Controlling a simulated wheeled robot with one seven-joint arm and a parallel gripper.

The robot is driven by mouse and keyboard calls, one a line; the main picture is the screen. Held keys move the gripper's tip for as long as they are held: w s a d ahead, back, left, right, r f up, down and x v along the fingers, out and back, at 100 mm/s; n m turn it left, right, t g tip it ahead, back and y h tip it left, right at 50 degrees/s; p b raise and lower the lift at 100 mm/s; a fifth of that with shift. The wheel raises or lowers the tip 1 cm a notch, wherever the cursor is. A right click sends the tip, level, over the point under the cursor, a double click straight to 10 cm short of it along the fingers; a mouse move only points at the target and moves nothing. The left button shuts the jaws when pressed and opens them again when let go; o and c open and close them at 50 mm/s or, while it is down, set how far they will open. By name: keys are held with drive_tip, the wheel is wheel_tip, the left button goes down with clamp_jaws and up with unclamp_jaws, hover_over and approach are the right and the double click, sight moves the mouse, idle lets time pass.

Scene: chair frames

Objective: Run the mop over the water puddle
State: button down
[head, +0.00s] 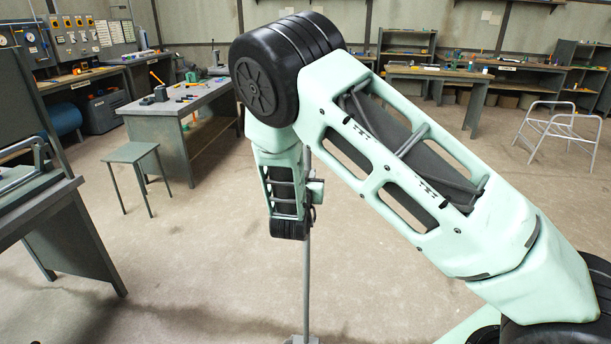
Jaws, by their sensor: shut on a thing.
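The mop (307,275) is a thin grey pole standing nearly upright below and in front of my arm, in the lower middle of the head view. Its foot shows as a small grey piece at the bottom edge, partly cut off. My gripper (309,213) is at the end of the arm and shut on the mop's pole. The arm hides part of the pole. I cannot make out a clear water puddle. A darker patch of floor lies at the lower left, and I cannot tell whether it is wet or shadow.
A green-grey stool (134,154) and a workbench with tools (178,105) stand at the left. A nearer bench (38,209) is at the left edge. A metal chair frame (560,125) stands at the right. The concrete floor between is open.

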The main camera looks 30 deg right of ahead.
drive_tip(key=shift+f+b, duration=2.7)
drive_tip(key=shift+f, duration=0.5)
drive_tip(key=v, duration=1.4)
drive_tip(key=shift+f, duration=0.2)
drive_tip(key=w+d+r+p, duration=0.2)
drive_tip(key=w+d+r, duration=0.3)
drive_tip(key=w+d, duration=0.3)
drive_tip(key=shift+w+d, duration=0.2)
drive_tip(key=shift+w, duration=1.5)
